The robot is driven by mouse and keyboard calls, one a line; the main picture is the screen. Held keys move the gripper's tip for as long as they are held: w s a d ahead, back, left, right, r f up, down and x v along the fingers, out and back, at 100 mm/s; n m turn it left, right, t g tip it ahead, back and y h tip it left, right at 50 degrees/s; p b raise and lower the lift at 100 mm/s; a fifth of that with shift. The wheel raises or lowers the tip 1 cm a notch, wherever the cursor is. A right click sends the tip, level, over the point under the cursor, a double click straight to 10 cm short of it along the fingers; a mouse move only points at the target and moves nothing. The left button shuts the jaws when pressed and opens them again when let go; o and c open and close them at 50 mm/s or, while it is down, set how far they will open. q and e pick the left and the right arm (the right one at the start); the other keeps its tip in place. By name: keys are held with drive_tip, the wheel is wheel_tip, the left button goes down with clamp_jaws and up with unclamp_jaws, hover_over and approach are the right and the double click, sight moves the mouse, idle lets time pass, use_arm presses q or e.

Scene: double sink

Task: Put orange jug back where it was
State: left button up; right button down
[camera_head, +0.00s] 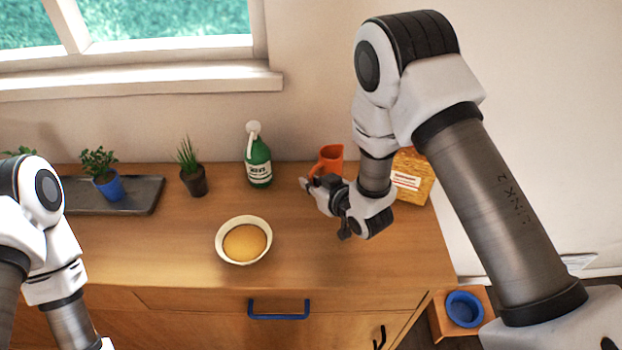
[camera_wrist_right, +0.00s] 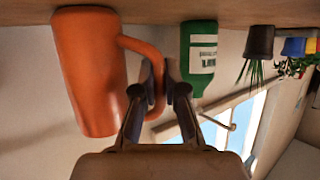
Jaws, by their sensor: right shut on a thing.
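The orange jug (camera_head: 327,160) is upright at the back right of the wooden counter, partly hidden by my right arm in the head view. In the right wrist view, which is upside down, the jug (camera_wrist_right: 90,70) fills the left side with its handle towards the fingers. My right gripper (camera_head: 310,186) is shut on the handle; its fingers (camera_wrist_right: 163,88) show on either side of it. The jug's base is at the counter, but I cannot tell whether it touches. My left arm shows at the left, its gripper out of frame.
A green bottle (camera_head: 259,163) stands left of the jug, and an orange-brown box (camera_head: 413,178) stands right. A bowl with yellow contents (camera_head: 244,225) is in front. Potted plants (camera_head: 193,178) and a grey tray (camera_head: 140,190) are at the left. A blue bowl (camera_head: 464,309) sits lower right.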

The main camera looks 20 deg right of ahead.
drive_tip(key=shift+s+d, duration=0.1)
drive_tip(key=c, duration=1.7)
unclamp_jaws()
drive_tip(key=shift+f, duration=0.15)
drive_tip(key=o, duration=0.5)
drive_tip(key=shift+r, duration=0.35)
drive_tip(key=b+v, duration=0.1)
drive_tip(key=v, duration=1.1)
drive_tip(key=shift+f, duration=0.2)
